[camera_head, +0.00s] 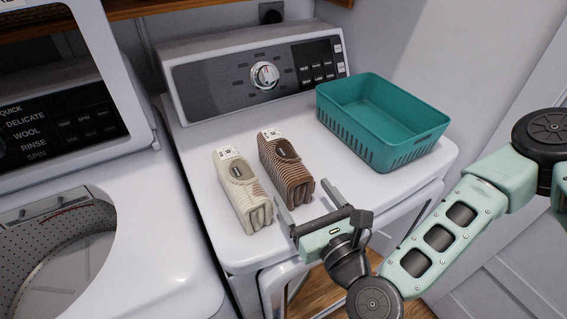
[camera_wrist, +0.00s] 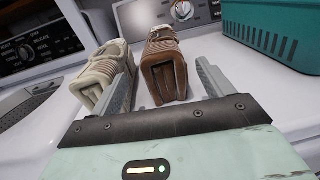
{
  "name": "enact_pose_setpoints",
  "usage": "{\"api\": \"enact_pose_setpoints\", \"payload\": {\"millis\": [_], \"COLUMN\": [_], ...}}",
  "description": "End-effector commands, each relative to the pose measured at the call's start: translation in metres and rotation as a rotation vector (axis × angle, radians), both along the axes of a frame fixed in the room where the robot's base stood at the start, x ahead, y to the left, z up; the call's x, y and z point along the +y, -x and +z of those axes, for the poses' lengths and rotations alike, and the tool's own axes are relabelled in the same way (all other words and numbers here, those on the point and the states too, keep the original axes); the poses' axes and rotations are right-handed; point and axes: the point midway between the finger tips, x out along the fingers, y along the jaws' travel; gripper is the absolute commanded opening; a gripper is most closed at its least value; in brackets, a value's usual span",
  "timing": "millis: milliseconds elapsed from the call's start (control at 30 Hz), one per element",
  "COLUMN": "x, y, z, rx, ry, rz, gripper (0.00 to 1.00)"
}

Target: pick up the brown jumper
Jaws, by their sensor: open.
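The brown jumper (camera_head: 285,169) is a folded, ribbed bundle with a tag at its far end, lying on the dryer top (camera_head: 330,187). My gripper (camera_head: 305,199) is open at the near end of the brown jumper, over the dryer's front edge. In the wrist view the brown jumper (camera_wrist: 163,72) shows ahead, between the two fingers of my gripper (camera_wrist: 165,85). I cannot tell whether the fingers touch it. A cream folded jumper (camera_head: 241,190) lies just left of the brown one. In the wrist view the cream jumper (camera_wrist: 104,74) is close to the left finger.
A teal basket (camera_head: 383,119) stands on the dryer top at the right. The dryer's control panel (camera_head: 262,76) rises at the back. An open washer drum (camera_head: 62,262) is at the left. Some dryer top between jumpers and basket is clear.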

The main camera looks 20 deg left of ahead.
Motion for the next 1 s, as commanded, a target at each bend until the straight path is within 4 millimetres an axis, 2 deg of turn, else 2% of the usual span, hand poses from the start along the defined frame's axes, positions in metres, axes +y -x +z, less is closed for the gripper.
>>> {"api": "enact_pose_setpoints", "payload": {"millis": [100,367,600,933,967,1000], "x": [0.012,0.024,0.047,0.052,0.052,0.052], "y": [-0.012,-0.026,-0.051,-0.057,-0.057,-0.057], "z": [0.002,0.005,0.006,0.003,0.003,0.003], "rx": [-0.001,-0.004,-0.002,0.0,0.0,0.0], "ry": [0.001,0.001,0.002,0.001,0.001,0.001], "rz": [0.0,0.0,0.0,0.002,0.002,0.002], "gripper": [0.8,0.8,0.8,0.8,0.74,0.63]}}
